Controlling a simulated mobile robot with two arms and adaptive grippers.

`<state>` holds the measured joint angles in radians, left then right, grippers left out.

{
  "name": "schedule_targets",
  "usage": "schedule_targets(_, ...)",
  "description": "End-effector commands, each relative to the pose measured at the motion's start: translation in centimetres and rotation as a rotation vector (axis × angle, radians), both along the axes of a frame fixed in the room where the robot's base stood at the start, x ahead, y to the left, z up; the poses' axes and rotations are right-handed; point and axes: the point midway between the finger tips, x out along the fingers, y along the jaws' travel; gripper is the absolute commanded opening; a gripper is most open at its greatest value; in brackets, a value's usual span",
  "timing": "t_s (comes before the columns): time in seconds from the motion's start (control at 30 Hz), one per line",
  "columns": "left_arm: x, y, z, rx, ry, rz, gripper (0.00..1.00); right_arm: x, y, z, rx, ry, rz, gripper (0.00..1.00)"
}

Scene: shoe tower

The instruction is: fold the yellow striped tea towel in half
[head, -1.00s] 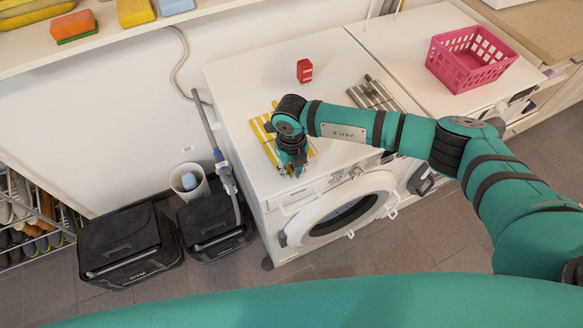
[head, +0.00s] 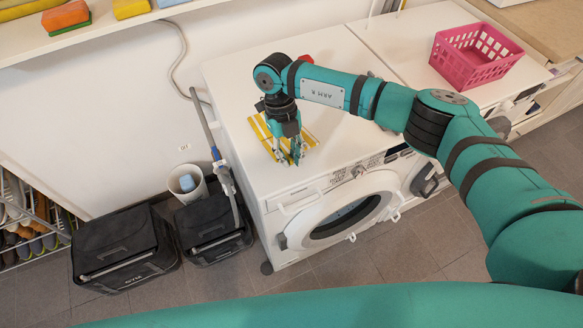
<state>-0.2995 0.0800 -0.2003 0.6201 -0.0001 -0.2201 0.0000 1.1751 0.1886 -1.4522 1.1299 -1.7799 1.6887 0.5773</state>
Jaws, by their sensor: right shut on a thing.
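The yellow striped tea towel (head: 261,127) lies on top of the white washing machine, near its front left part. It has yellow and white stripes. My right gripper (head: 293,160) is over the towel's front side, its fingers pointing down. It is shut on the towel, but the pinched part is hard to make out. The gripper and wrist hide part of the towel. My left gripper is not in view.
A red object (head: 306,60) stands behind my right arm, mostly hidden. A pink basket (head: 470,68) sits on the right-hand machine. The washing machine top (head: 229,82) is clear left of the towel. Dark bins (head: 122,240) stand on the floor at left.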

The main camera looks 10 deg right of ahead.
Motion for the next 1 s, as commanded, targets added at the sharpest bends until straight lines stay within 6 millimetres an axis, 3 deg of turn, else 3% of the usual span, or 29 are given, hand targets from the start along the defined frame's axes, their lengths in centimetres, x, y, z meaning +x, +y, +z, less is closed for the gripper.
schedule_targets(0.03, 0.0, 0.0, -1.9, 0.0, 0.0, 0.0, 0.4, 0.5, 0.3, -0.4, -0.014, 0.032, -0.002, 0.0)
schedule_targets(0.3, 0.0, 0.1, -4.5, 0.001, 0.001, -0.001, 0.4, 1.2, 0.5, 1.6, -0.067, 0.171, -0.002, 0.0)
schedule_targets(1.0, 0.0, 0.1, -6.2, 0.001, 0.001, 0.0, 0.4, 2.2, 0.8, 3.3, -0.116, 0.304, -0.001, 0.0)
